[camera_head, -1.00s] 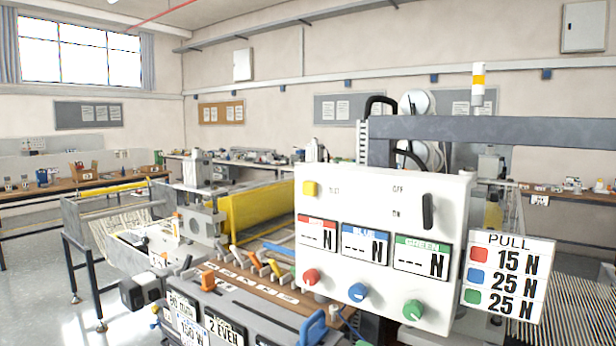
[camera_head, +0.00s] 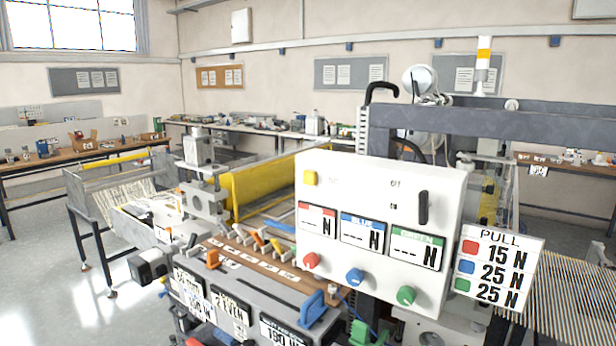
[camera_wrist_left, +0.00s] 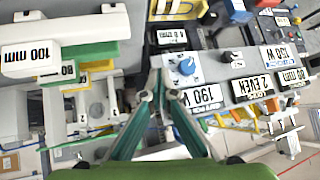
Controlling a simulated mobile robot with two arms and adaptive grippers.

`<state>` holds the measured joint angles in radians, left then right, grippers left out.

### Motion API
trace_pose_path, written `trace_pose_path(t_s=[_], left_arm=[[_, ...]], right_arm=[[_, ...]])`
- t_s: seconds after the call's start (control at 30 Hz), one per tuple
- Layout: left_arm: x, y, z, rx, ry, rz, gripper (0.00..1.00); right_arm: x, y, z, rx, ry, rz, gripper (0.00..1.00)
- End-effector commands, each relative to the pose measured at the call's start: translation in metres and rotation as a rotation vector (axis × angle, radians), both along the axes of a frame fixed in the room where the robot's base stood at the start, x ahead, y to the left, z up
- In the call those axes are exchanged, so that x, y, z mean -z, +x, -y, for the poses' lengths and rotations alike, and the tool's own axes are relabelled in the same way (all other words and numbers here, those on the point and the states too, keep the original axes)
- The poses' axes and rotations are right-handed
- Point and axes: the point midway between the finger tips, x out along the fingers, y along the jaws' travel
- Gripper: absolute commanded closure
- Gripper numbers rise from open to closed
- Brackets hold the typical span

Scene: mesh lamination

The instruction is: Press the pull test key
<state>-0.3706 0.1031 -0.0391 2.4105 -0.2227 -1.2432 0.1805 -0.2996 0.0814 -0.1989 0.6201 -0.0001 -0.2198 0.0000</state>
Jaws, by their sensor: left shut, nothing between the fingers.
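The white control panel (camera_head: 380,235) stands upright in the head view, right of centre. A yellow square key (camera_head: 310,178) sits at its upper left, with a faint label beside it that I cannot read. Red, blue and green displays show dashes and N, with a red knob (camera_head: 311,261), blue knob (camera_head: 355,276) and green knob (camera_head: 405,296) below. My left gripper (camera_wrist_left: 159,78) is shut and empty in the left wrist view, over the machine's labelled controls. My right gripper is not seen.
A grey beam (camera_head: 500,120) crosses behind. Open floor lies at left.

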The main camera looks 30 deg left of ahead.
Motion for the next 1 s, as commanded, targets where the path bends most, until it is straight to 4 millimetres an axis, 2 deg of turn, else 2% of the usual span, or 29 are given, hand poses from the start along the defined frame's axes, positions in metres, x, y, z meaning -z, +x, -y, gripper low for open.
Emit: trace_pose_path(t_s=[0.03, 0.2, 0.27, 0.43, 0.6, 0.8, 0.9, 1.0], left_arm=[[-0.018, 0.018, -0.010, -0.028, 0.013, 0.073, 1.00], [-0.081, 0.066, -0.040, -0.107, 0.056, 0.316, 1.00], [-0.106, 0.079, -0.050, -0.130, 0.070, 0.403, 1.00], [-0.182, 0.109, -0.074, -0.179, 0.114, 0.652, 1.00], [-0.264, 0.124, -0.091, -0.203, 0.164, 0.904, 1.00], [-0.349, 0.126, -0.098, -0.193, 0.226, 1.158, 1.00], [-0.378, 0.124, -0.098, -0.181, 0.250, 1.246, 1.00], [-0.396, 0.121, -0.097, -0.169, 0.268, 1.302, 1.00]], right_arm=[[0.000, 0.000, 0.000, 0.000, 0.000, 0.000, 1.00], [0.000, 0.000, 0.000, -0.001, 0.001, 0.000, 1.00], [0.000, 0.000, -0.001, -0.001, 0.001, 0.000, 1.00], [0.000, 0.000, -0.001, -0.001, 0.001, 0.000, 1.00], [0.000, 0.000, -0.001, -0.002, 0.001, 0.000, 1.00], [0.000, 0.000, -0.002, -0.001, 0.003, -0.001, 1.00], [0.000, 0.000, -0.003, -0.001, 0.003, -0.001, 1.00], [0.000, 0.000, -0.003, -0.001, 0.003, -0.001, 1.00]])
